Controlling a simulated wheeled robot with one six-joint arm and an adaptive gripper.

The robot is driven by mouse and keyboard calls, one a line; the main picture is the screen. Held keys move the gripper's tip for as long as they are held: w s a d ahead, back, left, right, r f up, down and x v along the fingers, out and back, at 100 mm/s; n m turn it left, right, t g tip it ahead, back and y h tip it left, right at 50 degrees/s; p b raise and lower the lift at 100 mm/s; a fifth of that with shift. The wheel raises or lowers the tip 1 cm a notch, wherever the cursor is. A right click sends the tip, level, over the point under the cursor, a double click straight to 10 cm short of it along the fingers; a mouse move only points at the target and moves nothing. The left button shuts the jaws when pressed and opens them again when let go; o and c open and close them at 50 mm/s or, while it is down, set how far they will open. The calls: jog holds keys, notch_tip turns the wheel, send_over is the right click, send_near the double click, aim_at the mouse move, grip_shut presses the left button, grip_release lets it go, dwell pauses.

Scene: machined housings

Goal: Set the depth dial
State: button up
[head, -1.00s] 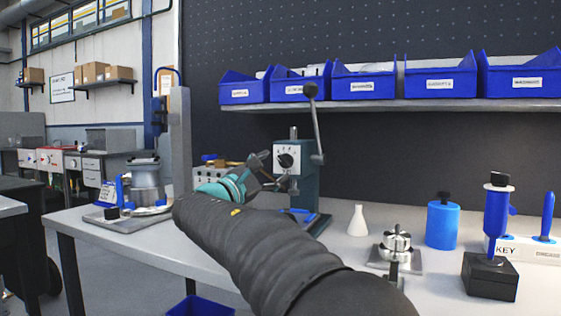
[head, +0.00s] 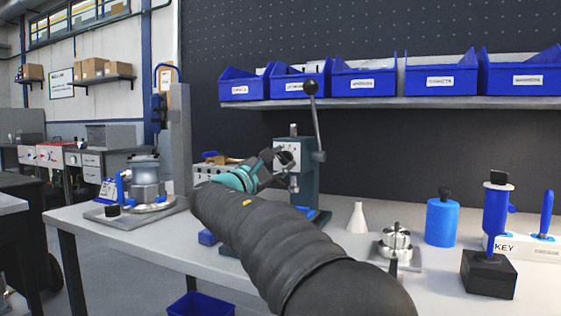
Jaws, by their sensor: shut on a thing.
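The depth dial (head: 291,149) is a pale round face with dark markings on the grey-green press (head: 308,181) at the back of the table. My gripper (head: 278,156) is at the front of the dial and shut on it. Its dark fingers cover much of the dial, so the pointer and the setting cannot be read. The press's lever (head: 316,115) with a black ball knob stands nearly upright, leaning slightly left.
A clamp fixture with a metal housing (head: 147,182) stands at the left. A white cone (head: 357,218), a metal part (head: 396,240), a blue bottle (head: 442,222) and a blue-handled tool (head: 497,211) stand at the right. Blue bins (head: 366,83) line the shelf above.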

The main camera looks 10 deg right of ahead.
jog(key=shift+m, duration=0.5)
jog(key=shift+m+g+y+b, duration=0.2)
jog(key=shift+m+g, duration=0.5)
jog(key=shift+m, duration=0.7)
jog(key=shift+m+g+y+b, duration=0.15)
jog(key=shift+m+g, duration=0.55)
jog(key=shift+m, duration=0.7)
jog(key=o, duration=1.1)
jog(key=shift+o, duration=0.2)
jog(key=v, duration=1.2)
